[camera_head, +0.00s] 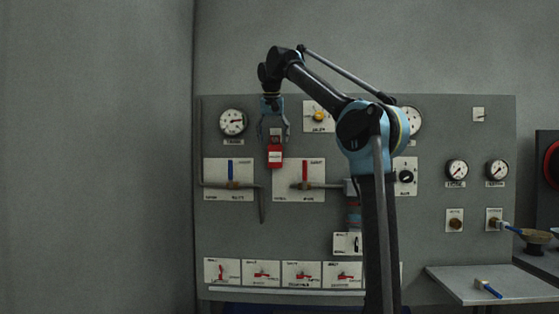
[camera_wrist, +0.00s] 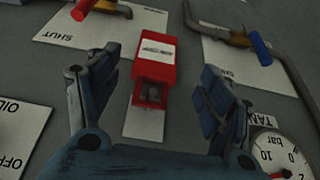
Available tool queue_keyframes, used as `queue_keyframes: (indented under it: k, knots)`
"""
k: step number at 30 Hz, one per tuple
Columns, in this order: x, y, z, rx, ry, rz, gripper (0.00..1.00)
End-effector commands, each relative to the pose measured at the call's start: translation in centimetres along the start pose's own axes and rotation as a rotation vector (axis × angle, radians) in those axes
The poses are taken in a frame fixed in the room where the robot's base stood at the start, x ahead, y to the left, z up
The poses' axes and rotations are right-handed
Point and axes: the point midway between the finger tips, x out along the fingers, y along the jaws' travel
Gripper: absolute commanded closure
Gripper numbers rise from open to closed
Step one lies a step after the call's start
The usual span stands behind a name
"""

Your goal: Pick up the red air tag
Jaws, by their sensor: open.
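The red air tag (camera_head: 275,156) hangs on the grey panel in the head view, with a white label on its front. In the wrist view the red tag (camera_wrist: 154,62) lies between and a little beyond the fingertips, with a pale plate below it. My gripper (camera_head: 274,132) is in front of the panel, just above the tag in the head view. In the wrist view my gripper (camera_wrist: 157,90) has its two blue fingers spread on either side of the tag, with a gap on both sides. Nothing is held.
The grey panel (camera_head: 290,235) carries gauges, including one at upper left (camera_head: 233,122), a blue-handled valve (camera_head: 230,170), a red-handled valve (camera_head: 305,171) and several small red levers along the bottom. A side table (camera_head: 500,285) at lower right holds a blue-handled tool (camera_head: 488,289).

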Motion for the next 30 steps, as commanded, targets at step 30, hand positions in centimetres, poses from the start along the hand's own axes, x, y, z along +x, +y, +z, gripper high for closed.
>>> queue_keyframes:
  k: [30]
  knots:
    - [8.0, 0.6, -0.1, 0.002, 0.0, 0.001, 0.27]
